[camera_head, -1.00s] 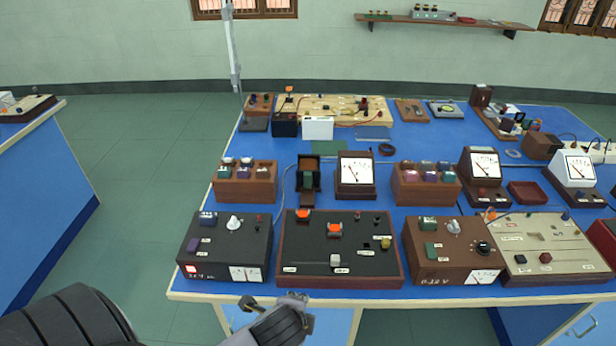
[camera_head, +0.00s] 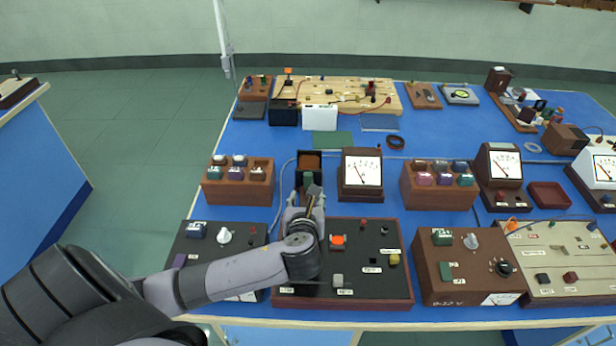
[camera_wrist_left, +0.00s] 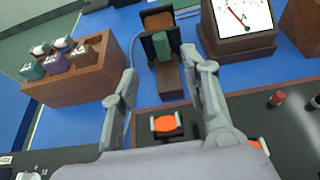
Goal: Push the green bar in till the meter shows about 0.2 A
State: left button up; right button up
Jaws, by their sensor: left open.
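The green bar (camera_wrist_left: 161,45) stands upright in a dark holder with brown parts (camera_wrist_left: 157,20), beyond my left gripper. In the head view the holder (camera_head: 310,160) shows just past the gripper, which partly hides it. My left gripper (camera_wrist_left: 168,74) is open, its fingers apart with nothing between the tips; the bar is ahead of them with a gap that I cannot measure. It also shows in the head view (camera_head: 306,203) above the far edge of the black panel. The meter (camera_head: 362,170) stands right of the holder; its needle is tilted left, the value too small to read.
The black panel (camera_head: 370,287) with orange switches (camera_head: 338,241) and knobs lies under my left arm. A wooden block of coloured pieces (camera_head: 238,188) stands left of the holder, another (camera_head: 437,196) right of the meter. Bare blue bench lies between the rows.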

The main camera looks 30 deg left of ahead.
aim_at(308, 178)
pick_arm(q)
jog(key=x, duration=0.9)
jog(key=shift+w+a+f, duration=0.15)
jog(key=shift+w+a, duration=0.05)
jog(key=shift+x, duration=1.15)
jog(key=shift+w+a+f, duration=0.25)
jog(key=shift+w+a, duration=0.05)
jog(key=shift+w, duration=0.1)
jog(key=c, duration=1)
pick_arm(e)
jog(key=shift+w+a+r, duration=0.15)
jog(key=shift+w+a, duration=0.1)
jog(key=shift+w, duration=0.35)
jog(key=shift+w+a+r, duration=0.1)
jog(key=shift+w+a, duration=0.1)
jog(key=shift+w, duration=0.35)
jog(key=shift+a, duration=0.2)
